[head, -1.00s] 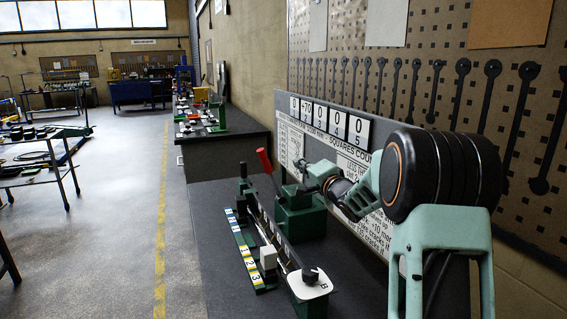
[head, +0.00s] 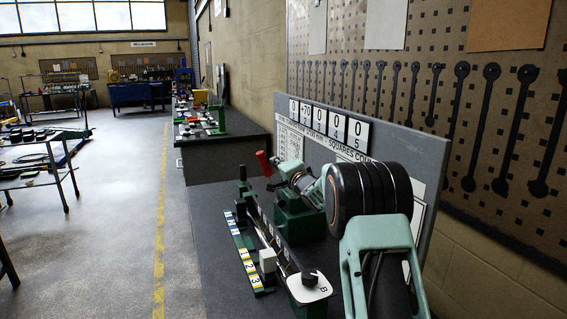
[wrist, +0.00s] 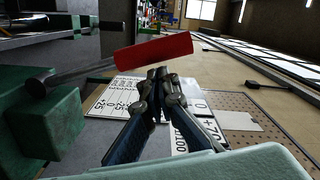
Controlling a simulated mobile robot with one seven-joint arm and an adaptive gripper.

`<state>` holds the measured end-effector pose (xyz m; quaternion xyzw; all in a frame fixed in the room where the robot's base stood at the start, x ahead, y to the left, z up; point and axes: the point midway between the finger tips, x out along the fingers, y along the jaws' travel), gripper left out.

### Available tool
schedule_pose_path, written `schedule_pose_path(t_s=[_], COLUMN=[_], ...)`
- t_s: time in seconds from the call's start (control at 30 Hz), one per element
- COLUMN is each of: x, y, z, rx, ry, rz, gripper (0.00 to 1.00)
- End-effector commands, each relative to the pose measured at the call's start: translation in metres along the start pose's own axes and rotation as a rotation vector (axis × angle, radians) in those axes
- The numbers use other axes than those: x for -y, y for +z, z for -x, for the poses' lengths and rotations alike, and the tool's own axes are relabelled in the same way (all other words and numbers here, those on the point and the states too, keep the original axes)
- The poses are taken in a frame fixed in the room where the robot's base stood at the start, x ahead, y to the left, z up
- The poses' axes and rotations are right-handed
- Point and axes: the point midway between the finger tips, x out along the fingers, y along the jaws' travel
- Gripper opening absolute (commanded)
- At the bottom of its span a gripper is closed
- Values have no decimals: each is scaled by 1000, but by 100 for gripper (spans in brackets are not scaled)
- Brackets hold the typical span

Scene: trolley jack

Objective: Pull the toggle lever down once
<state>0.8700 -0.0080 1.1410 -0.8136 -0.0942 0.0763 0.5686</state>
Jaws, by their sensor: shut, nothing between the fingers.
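The toggle lever has a red handle (head: 263,163) that leans up and to the left from a green block (head: 297,218) on the bench. In the wrist view, the red handle (wrist: 153,52) lies across the picture, with its metal rod running left to the green block (wrist: 45,120). My gripper (wrist: 158,73) is shut and empty. Its fingertips show just below the handle in the wrist view; I cannot tell whether they touch it. In the head view, my gripper (head: 277,181) is beside the handle's lower end, partly hidden by my wrist.
A grey board with number tiles (head: 331,125) stands behind the block. A pegboard with hanging tools (head: 440,80) covers the right wall. The aisle left is clear.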

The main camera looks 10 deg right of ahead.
Motion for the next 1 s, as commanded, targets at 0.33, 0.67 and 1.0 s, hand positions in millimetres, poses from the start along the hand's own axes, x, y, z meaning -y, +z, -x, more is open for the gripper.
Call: schedule_pose_path(t_s=[0.33, 0.67, 1.0], x=[0, 0, -5], y=[3, 13, 57], z=[0, -1, -3], rx=[-1, 1, 2], ry=[0, 1, 11], rz=[0, 51, 288], gripper=[0, 0, 0])
